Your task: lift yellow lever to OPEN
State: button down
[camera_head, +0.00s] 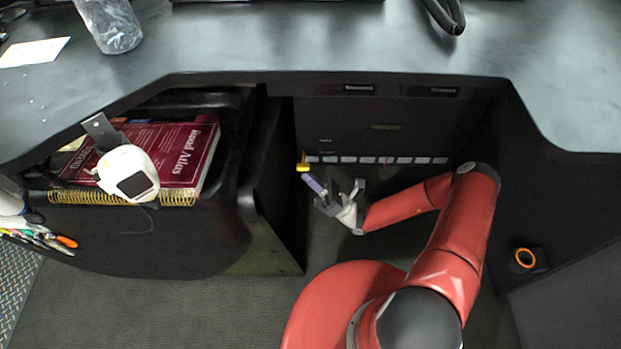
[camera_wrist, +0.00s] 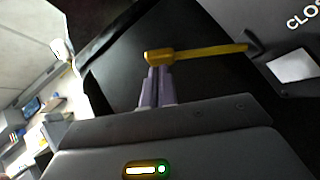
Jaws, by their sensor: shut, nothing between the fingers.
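The yellow lever (camera_head: 304,167) is at the left end of a row of white labels on the dark panel under the desk. In the wrist view the yellow lever (camera_wrist: 195,53) runs from a block at the fingertips to a dark mount on the right. My gripper (camera_head: 308,177) reaches the lever from below in the head view. In the wrist view its two fingers (camera_wrist: 157,75) are together with nothing between them, and their tips meet or nearly meet the lever's block end. Whether they touch cannot be told. Part of a "CLO" label shows at the top right.
The white labels (camera_head: 378,160) run right of the lever. A dark cabinet with a red road atlas (camera_head: 165,150) and a white device (camera_head: 128,172) stands left. The desk top (camera_head: 300,45) overhangs above. An orange ring (camera_head: 525,258) is on the right wall.

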jog(key=shift+w+r, duration=0.1)
jog(key=shift+r, duration=0.3)
dwell(0.3)
